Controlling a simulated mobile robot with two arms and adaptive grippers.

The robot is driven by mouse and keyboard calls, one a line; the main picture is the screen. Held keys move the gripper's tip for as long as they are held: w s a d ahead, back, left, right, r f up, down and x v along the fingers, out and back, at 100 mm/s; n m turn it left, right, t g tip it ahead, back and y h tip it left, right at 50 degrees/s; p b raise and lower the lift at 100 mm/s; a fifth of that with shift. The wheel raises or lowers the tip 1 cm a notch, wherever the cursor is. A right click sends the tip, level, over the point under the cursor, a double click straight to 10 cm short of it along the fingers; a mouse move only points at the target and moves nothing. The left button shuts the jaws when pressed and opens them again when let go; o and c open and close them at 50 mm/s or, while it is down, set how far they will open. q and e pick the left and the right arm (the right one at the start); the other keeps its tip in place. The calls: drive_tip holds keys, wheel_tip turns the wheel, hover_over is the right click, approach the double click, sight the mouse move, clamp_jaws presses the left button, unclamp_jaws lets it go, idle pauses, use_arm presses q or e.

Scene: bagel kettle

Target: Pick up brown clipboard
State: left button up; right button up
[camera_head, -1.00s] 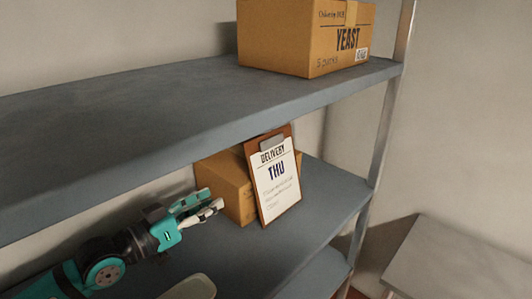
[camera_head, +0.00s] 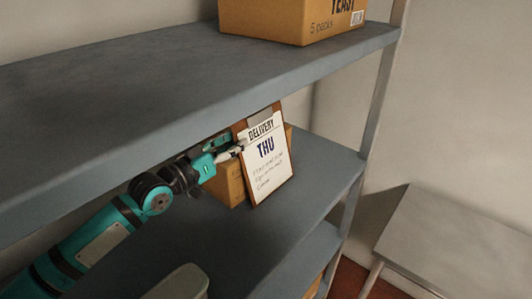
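The brown clipboard (camera_head: 265,170) stands upright and tilted back against a cardboard box (camera_head: 229,184) on the middle shelf. It has a metal clip at its top and a white sheet reading "DELIVERY THU". My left gripper (camera_head: 238,146) is at the clipboard's upper left edge, its fingers still looking apart. The pale finger overlaps the edge in the picture; whether it touches cannot be told. The other finger is partly hidden. My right gripper is not in view.
The upper shelf (camera_head: 130,95) runs close above my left gripper and carries a yeast box (camera_head: 285,18). A pale container (camera_head: 180,284) sits at the lower front. A grey table (camera_head: 455,235) stands at the right. The middle shelf is bare right of the clipboard.

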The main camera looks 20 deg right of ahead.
sight(250, 139)
use_arm(q)
drive_tip(key=shift+w+d, duration=0.1)
drive_tip(key=shift+d, duration=0.1)
drive_tip(key=shift+w+d+r, duration=0.1)
drive_tip(key=shift+w+d, duration=0.05)
drive_tip(key=shift+d, duration=0.2)
drive_tip(key=b+x, duration=0.1)
drive_tip(key=x, duration=0.3)
drive_tip(key=shift+d+b, duration=0.2)
drive_tip(key=shift+b, duration=0.1)
drive_tip(key=shift+a, duration=0.1)
drive_tip(key=shift+c, duration=1.6)
clamp_jaws()
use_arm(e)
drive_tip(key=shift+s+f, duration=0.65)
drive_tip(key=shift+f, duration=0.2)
